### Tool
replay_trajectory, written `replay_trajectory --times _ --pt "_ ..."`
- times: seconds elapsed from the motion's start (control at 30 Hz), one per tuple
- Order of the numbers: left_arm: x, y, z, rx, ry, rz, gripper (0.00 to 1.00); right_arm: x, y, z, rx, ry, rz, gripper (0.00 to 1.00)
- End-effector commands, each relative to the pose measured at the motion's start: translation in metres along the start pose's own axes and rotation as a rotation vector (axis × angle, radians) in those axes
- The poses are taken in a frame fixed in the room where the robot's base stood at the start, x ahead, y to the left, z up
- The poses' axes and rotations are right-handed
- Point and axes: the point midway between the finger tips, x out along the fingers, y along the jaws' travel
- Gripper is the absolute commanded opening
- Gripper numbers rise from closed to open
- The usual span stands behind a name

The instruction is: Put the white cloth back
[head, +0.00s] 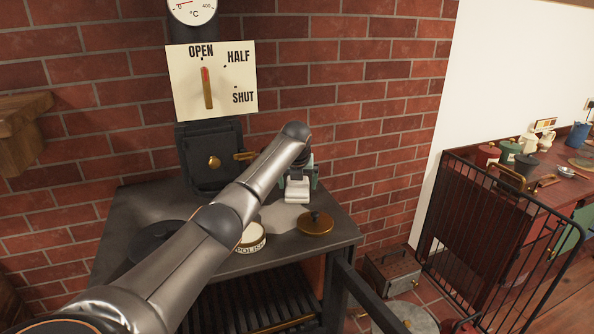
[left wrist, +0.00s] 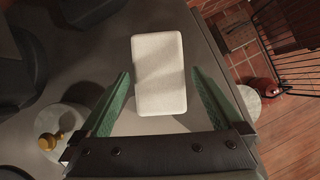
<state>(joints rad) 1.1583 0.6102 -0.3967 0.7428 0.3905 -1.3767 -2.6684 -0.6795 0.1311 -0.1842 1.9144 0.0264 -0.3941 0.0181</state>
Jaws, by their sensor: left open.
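The white cloth (left wrist: 158,73) is a thick, folded-looking white rectangle in the left wrist view. It lies on the dark table top, just beyond and between the fingertips. In the head view the cloth (head: 297,191) shows at the back of the dark table (head: 185,240), below the end of my left arm. My left gripper (left wrist: 158,75) is open with its green fingers apart; nothing is held between them. It also shows in the head view (head: 299,182), partly hidden by my wrist. My right gripper is not in view.
A brick wall (head: 345,120) with a lever panel (head: 212,80) is behind. A black railing (head: 500,240) stands right.

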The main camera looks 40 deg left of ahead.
Motion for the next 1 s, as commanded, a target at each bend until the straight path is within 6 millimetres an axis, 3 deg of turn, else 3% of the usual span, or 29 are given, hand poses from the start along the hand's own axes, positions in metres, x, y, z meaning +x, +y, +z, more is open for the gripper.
replay_trajectory --times 0.6,1.0 --pt "-0.101 0.0 0.0 0.001 -0.002 -0.001 1.0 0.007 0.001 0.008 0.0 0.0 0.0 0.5" --pt "-0.111 0.0 0.0 0.0 -0.001 0.001 1.0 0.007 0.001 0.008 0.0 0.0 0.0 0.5"
